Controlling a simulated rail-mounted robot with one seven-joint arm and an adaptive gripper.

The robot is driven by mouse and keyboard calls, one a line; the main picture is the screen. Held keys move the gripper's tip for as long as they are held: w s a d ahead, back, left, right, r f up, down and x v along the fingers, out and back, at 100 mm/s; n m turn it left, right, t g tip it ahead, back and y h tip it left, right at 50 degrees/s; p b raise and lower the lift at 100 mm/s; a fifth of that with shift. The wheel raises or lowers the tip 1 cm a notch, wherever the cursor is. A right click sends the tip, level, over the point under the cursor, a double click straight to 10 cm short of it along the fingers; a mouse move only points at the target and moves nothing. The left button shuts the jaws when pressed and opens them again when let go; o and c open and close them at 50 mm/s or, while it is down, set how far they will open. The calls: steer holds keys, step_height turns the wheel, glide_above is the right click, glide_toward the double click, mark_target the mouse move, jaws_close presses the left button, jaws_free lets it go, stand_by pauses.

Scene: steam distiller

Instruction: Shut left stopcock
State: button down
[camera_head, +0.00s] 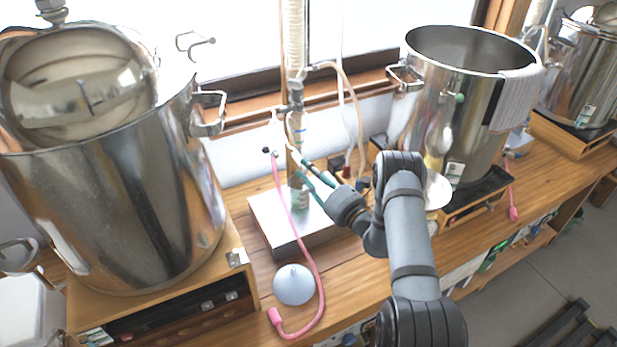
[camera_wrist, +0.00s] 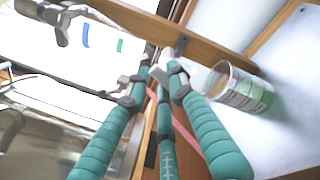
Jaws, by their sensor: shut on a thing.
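My gripper (camera_head: 295,161) reaches left to the slim glass column assembly (camera_head: 297,125) between the two big pots. Its teal fingers are closed in at the tips around a small fitting, which I take to be the left stopcock. In the wrist view my gripper (camera_wrist: 154,88) has its fingertips about a small pale grey piece (camera_wrist: 158,74) of this fitting. The fingertips hide much of it, so I cannot tell its handle angle. A pink hose (camera_head: 293,215) hangs from a dark-tipped outlet (camera_head: 269,151) just left of the fingertips.
A large steel pot (camera_head: 120,205) stands at left on a wooden stand. Another pot (camera_head: 462,95) with a towel stands at right. A metal box (camera_head: 265,232) sits under the column.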

steer(key=m+t+b, duration=0.1)
steer(key=m, duration=0.4)
steer(key=m+t+h+b, duration=0.1)
steer(key=m, duration=0.3)
steer(key=m+t+h+b, duration=0.1)
steer(key=m, duration=0.4)
steer(key=shift+d+f+m+b, duration=0.1)
steer(key=shift+d+m+b, duration=0.05)
steer(key=shift+m+b, duration=0.15)
steer(key=c, duration=1.5)
jaws_free()
steer(key=shift+w, duration=0.1)
steer(key=v, duration=1.2)
